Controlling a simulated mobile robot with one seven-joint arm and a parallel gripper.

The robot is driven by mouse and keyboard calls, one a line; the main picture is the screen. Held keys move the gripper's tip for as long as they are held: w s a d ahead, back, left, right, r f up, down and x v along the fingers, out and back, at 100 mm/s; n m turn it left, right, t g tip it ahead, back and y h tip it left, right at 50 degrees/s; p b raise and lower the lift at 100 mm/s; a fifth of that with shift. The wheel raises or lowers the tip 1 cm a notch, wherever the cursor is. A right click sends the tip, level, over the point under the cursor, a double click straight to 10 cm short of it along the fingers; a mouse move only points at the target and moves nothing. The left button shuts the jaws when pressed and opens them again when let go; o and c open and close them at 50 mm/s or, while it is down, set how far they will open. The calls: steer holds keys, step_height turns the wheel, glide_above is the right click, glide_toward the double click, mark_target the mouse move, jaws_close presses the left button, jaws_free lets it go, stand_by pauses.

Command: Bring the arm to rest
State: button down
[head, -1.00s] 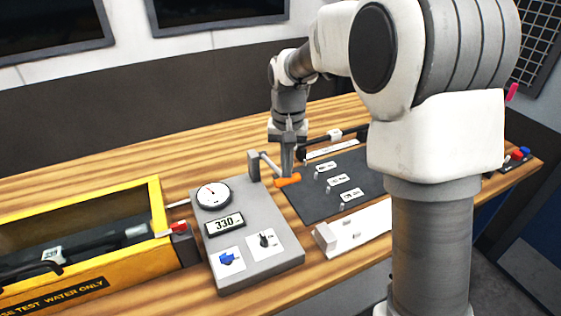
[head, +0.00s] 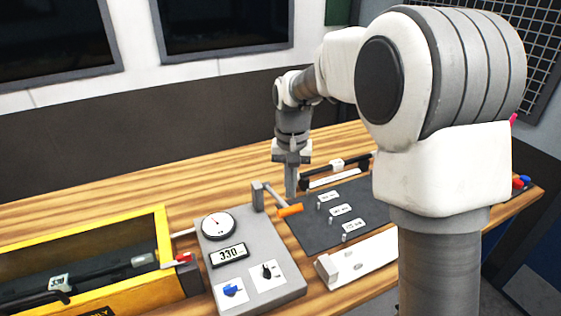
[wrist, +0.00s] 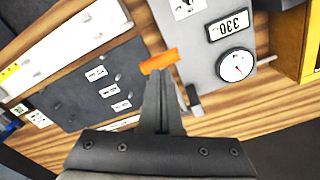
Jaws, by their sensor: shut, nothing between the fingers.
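My gripper (head: 291,192) is shut and empty in the head view, pointing down above the wooden bench behind the orange lever handle (head: 290,210). Its closed fingers (wrist: 161,88) show in the wrist view, with the orange handle (wrist: 159,61) just beyond their tips. A small gap seems to lie between the fingers and the handle, but I cannot tell it exactly. The handle belongs to a grey control box (head: 258,275) with a round gauge (head: 218,225), a display (head: 228,255) reading 330, and a blue knob (head: 233,291).
A dark mat (head: 313,235) with several small labelled pieces lies right of the box. A white bracket (head: 355,258) lies in front of it. A yellow-framed tank (head: 165,225) stands at left. Bare bench (head: 120,205) runs behind the box.

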steer(key=s+d+r+t, duration=0.3)
steer(key=s+d+r, duration=0.3)
steer(key=s+r, duration=0.45)
steer(key=s+d+n+t, duration=0.1)
steer(key=s+d, duration=0.3)
steer(key=s, duration=1)
steer(key=shift+f+t, duration=0.4)
steer(key=shift+t, duration=0.4)
steer(key=shift+w, duration=0.1)
stand_by(0.4)
